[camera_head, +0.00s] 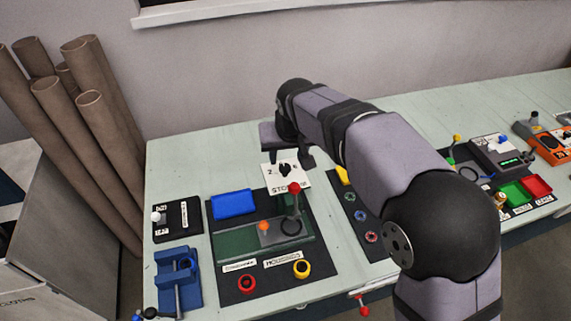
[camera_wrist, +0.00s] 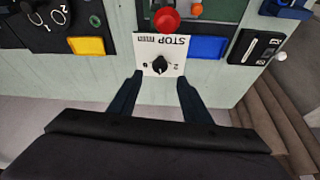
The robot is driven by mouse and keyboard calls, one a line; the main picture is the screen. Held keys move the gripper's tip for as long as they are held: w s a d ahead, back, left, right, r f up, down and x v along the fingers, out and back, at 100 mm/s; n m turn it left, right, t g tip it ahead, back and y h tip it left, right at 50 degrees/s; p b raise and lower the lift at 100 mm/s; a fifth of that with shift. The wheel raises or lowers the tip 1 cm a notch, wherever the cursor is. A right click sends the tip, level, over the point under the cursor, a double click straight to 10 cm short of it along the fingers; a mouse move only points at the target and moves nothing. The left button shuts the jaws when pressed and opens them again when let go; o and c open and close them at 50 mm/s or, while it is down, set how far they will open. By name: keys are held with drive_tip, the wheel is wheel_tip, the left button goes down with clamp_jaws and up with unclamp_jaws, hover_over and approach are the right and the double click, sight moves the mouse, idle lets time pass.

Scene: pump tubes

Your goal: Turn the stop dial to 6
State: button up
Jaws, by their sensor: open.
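The stop dial is a black knob (camera_wrist: 160,63) on a white plate (camera_wrist: 143,45) lettered STOP, seen upside down in the wrist view. A small mark shows on each side of the knob. I cannot tell surely which number the knob points to. In the head view the plate (camera_head: 296,184) lies at the back of the bench, with a "2" left of the knob. My gripper (camera_wrist: 160,78) is open, its two dark fingers apart on either side of the plate's near edge, with nothing between them. In the head view my gripper (camera_head: 287,155) is at the dial, partly hidden by my wrist.
A red-knobbed lever (camera_head: 294,189) stands just in front of the dial. A blue block (camera_head: 233,204) lies to the left and a yellow block (camera_wrist: 87,45) on the other side. More coloured devices fill the bench's right end. Brown tubes (camera_head: 92,115) lean at the left.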

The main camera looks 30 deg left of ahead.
sight(285, 168)
drive_tip(key=shift+f, duration=0.1)
drive_tip(key=shift+p+x, duration=1.35)
drive_tip(key=shift+x, duration=2.2)
drive_tip(key=c, duration=1)
